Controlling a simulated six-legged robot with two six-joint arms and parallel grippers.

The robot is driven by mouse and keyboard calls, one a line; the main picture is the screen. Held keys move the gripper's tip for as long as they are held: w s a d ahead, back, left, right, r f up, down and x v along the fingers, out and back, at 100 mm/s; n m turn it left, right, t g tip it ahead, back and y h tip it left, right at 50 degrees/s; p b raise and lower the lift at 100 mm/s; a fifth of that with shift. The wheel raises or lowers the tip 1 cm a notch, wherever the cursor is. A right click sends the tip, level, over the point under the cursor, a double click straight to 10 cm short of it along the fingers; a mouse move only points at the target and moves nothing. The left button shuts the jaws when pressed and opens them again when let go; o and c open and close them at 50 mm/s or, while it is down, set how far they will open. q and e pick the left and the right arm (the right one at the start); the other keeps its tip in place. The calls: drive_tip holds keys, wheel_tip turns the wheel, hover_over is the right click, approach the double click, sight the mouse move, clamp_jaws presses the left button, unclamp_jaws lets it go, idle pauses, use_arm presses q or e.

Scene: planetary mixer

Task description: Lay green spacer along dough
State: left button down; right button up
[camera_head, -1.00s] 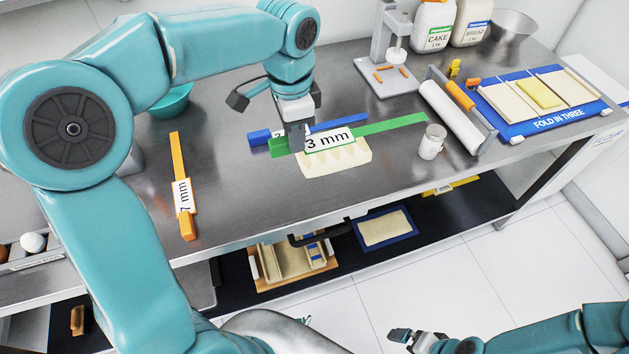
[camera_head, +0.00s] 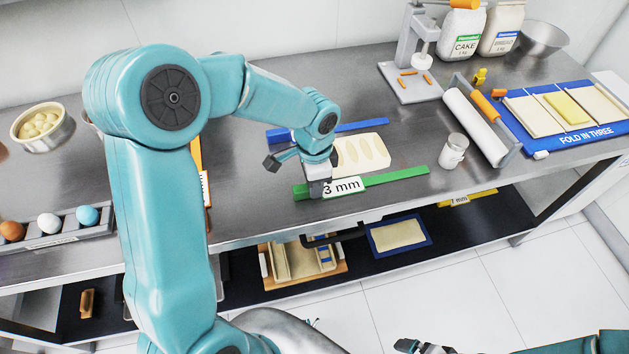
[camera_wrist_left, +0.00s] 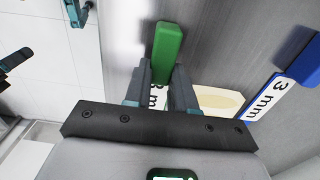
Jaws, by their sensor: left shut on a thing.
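The green spacer (camera_head: 395,177), with a white "3 mm" label, lies near the front edge of the steel table, along the near side of the dough (camera_head: 362,153). The dough is a pale slab with several oval marks. My left gripper (camera_head: 318,188) is shut on the green spacer near its left end. The wrist view shows the spacer's green end (camera_wrist_left: 167,48) between the fingers (camera_wrist_left: 160,85), with part of the dough (camera_wrist_left: 220,100) beside it. A blue spacer (camera_head: 365,128) lies along the dough's far side. My right gripper (camera_head: 418,346) is at the bottom edge, apart from everything.
A rolling pin (camera_head: 475,120), a jar (camera_head: 453,151) and a blue folding board (camera_head: 595,133) are to the right. An egg rack (camera_head: 62,224) is at the left.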

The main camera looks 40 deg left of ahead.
use_arm(q)
drive_tip(key=shift+d+f, duration=0.1)
drive_tip(key=c, duration=0.9)
unclamp_jaws()
drive_tip(key=shift+c, duration=0.2)
wheel_tip(320, 180, up, 12)
drive_tip(key=shift+p, duration=0.3)
